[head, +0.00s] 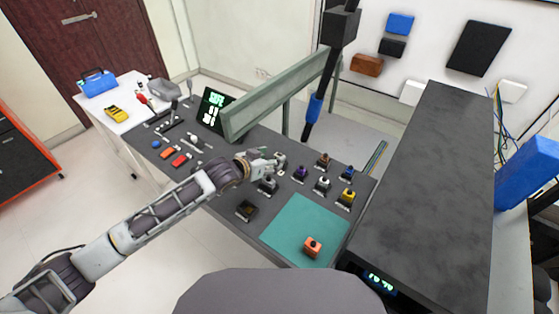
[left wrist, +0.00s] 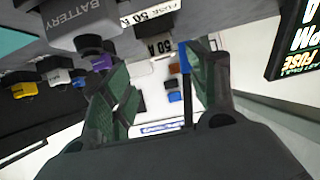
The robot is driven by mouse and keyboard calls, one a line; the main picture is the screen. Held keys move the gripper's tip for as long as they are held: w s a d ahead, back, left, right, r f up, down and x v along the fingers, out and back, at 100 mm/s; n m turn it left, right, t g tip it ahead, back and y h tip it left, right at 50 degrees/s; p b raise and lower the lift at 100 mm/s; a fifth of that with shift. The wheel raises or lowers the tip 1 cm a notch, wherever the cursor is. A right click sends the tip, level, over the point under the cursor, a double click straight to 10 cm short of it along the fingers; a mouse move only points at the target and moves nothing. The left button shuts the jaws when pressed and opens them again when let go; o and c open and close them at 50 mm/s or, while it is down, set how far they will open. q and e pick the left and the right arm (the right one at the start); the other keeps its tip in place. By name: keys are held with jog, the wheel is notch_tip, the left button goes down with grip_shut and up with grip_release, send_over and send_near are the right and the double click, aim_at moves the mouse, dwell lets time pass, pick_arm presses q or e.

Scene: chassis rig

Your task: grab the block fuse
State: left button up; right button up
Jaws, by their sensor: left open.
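In the left wrist view, a grey block labelled "FUSE 50 A" (left wrist: 152,12) hangs in from the top edge, with a second "50 A" label below it. My left gripper (left wrist: 160,66) is open, with its two green-padded fingers either side of the lower label; I cannot tell whether they touch it. In the head view, my left gripper (head: 275,163) is over the dark bench among small parts, and the fuse is hard to make out there. A grey block marked "BATTERY" (left wrist: 80,18) is beside the fuse. My right gripper is not in view.
Close by are purple (head: 300,173), white (head: 322,184), blue (head: 347,173) and yellow (head: 346,196) parts. An orange block (head: 312,247) sits on the teal mat (head: 285,222). A green-grey rail (head: 275,100) and a lit screen (head: 214,110) stand behind the gripper.

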aim_at(279, 156)
pick_arm(q)
jog(key=shift+w+f, duration=0.1)
jog(key=shift+x, duration=2.45)
jog(key=shift+w+a, duration=0.1)
jog(key=shift+c, duration=0.4)
jog(key=c, duration=1)
